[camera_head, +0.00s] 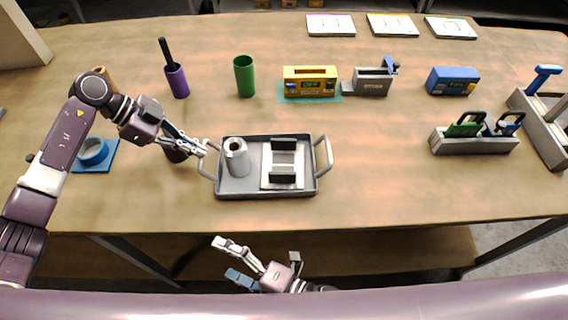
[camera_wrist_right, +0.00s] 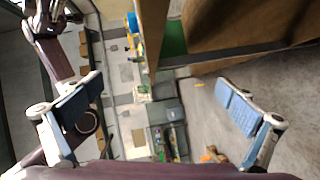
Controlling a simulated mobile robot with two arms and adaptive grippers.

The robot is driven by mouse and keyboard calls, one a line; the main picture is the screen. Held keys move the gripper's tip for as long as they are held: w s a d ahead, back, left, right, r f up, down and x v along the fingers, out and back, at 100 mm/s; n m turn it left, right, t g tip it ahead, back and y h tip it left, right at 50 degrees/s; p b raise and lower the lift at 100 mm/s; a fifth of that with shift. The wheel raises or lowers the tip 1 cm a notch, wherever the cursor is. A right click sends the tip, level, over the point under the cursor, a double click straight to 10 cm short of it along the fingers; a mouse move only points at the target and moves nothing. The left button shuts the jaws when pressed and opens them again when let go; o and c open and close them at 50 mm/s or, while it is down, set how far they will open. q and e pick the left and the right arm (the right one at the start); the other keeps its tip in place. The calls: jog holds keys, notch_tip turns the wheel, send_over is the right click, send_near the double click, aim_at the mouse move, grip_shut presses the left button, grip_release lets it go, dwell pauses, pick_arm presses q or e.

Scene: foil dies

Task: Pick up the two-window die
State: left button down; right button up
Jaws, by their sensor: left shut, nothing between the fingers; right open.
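A narrow rack (camera_head: 474,147) at the right of the table holds a green piece (camera_head: 464,129) and a blue piece (camera_head: 504,129), each with a dark looped handle. They look like dies, but I cannot make out windows in either, so I cannot tell which is the two-window die. My left gripper (camera_head: 204,151) is shut and empty, beside the left handle of the grey tray (camera_head: 227,189), far from the rack. My right gripper (camera_head: 230,259) is open and empty, below the table's front edge; its spread fingers also show in the right wrist view (camera_wrist_right: 160,88).
The tray holds a silver roll (camera_head: 237,158) and a pale plate with black blocks (camera_head: 283,160). Behind stand a purple cup (camera_head: 177,82), green cup (camera_head: 244,77), yellow box (camera_head: 309,81), grey device (camera_head: 372,83) and blue box (camera_head: 453,81). The table's front right is clear.

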pick_arm(q)
jog(key=shift+s+a+f, duration=0.2)
jog(key=shift+f, duration=0.15)
pick_arm(e)
notch_tip(320, 180, up, 8)
jog(key=w+a+n+y, duration=0.2)
jog(key=n, duration=0.1)
notch_tip(320, 180, up, 8)
jog(key=r+n+g+y, duration=0.15)
jog(key=n+g, duration=0.25)
jog(key=n, duration=1.7)
send_over(292, 165)
jog(key=s+a, duration=0.4)
jog(key=s, duration=0.2)
jog(key=f, duration=0.1)
jog(key=w+d+f+n+g+h, duration=0.1)
jog(key=w+d+f+h, duration=0.1)
jog(key=d, duration=0.5)
jog(key=w+d+f+g+h, duration=0.1)
jog(key=w+d+f+h, duration=0.2)
jog(key=d, duration=0.5)
jog(key=shift+y, duration=0.25)
jog(key=x, duration=0.5)
jog(key=shift+s+a, duration=0.25)
jog(key=shift+a, duration=0.05)
jog(key=shift+x, duration=3.15)
pick_arm(q)
jog(key=shift+w+r, duration=0.15)
pick_arm(e)
jog(key=shift+w+r, duration=0.15)
